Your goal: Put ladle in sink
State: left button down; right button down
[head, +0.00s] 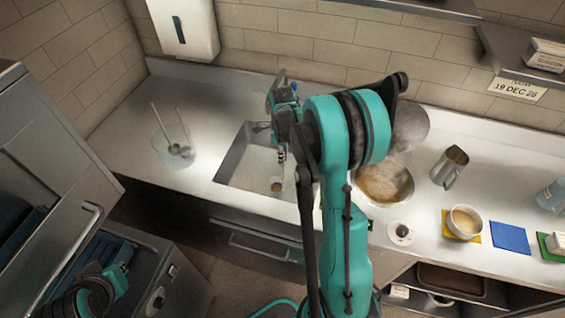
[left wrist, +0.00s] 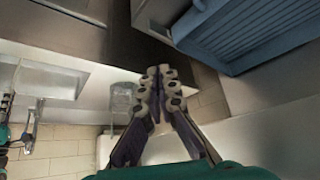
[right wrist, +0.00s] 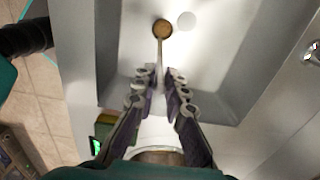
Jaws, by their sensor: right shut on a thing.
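The sink (head: 235,165) is a rectangular basin in the counter. My right gripper (head: 281,153) is above it, pointing down. It is shut on the ladle's thin handle, which runs between its fingertips in the right wrist view (right wrist: 159,78). The ladle's round brownish bowl (head: 276,184) hangs at the handle's far end, over the basin; it also shows in the right wrist view (right wrist: 162,28). I cannot tell whether the bowl touches the sink floor. My left gripper (left wrist: 158,80) looks shut and empty, well away from the sink at the lower left.
A clear container (head: 172,158) with utensils stands left of the sink. Right of it are a well of brown sauce (head: 384,183), a metal pitcher (head: 449,167), a bowl (head: 463,222) and a blue mat (head: 510,238). An open appliance stands at the left.

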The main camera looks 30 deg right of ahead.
notch_tip(320, 180, down, 2)
jog(key=shift+w+f, duration=0.1)
jog(key=shift+f, duration=0.15)
jog(key=shift+f+b, duration=0.15)
jog(key=shift+b, duration=0.2)
jog(key=c, duration=1.6)
grip_release()
